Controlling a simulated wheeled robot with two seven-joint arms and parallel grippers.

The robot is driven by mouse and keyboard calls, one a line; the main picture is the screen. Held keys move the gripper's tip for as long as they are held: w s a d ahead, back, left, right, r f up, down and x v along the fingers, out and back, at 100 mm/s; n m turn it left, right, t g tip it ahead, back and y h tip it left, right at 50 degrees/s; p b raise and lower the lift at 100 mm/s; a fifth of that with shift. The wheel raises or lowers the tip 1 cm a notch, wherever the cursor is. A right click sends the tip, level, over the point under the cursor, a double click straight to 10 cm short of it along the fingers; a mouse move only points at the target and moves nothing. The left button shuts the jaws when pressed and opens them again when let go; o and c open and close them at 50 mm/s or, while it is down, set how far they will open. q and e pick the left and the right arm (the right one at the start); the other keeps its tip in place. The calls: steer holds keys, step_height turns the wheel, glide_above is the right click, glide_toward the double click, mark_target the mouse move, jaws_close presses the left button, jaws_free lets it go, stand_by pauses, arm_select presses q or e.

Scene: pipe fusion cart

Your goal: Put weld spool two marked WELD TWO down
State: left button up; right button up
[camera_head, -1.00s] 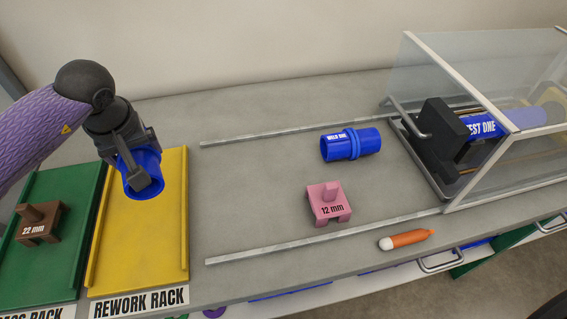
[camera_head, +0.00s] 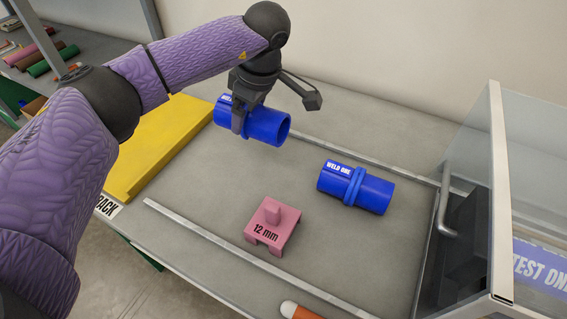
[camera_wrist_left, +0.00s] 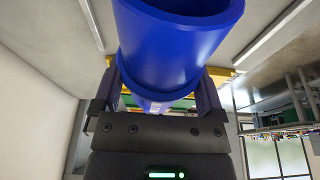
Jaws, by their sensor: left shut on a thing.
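My left gripper (camera_head: 241,112) is shut on a blue pipe spool (camera_head: 268,127), which lies sideways in the jaws. Only the start of its white label shows beside the finger, so I cannot read the whole marking. It seems to be held above the grey bench, just right of the yellow rework rack (camera_head: 160,145). In the left wrist view the spool (camera_wrist_left: 180,45) sits between the two fingers of my left gripper (camera_wrist_left: 158,88), its open end toward the camera. A second blue spool, marked WELD ONE (camera_head: 369,192), lies on the bench. My right gripper is not in view.
A pink 12 mm block (camera_head: 270,228) stands on the bench (camera_head: 210,200) left of the WELD ONE spool. Metal rails (camera_head: 230,248) run along the bench. A clear-walled enclosure (camera_head: 525,150) stands at the right. An orange marker-like item (camera_head: 297,311) lies at the front.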

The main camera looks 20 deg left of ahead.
mark_target(261, 110)
arm_select(q)
step_height(261, 110, down, 8)
steer(key=shift+f+b, duration=0.25)
steer(key=shift+b, duration=0.65)
steer(key=shift+f, duration=0.15)
steer(key=o, duration=1)
steer(key=shift+o, duration=0.2)
steer(key=shift+r, duration=0.4)
steer(key=p+v, duration=0.3)
steer(key=v, duration=0.8)
steer(key=shift+r, duration=0.3)
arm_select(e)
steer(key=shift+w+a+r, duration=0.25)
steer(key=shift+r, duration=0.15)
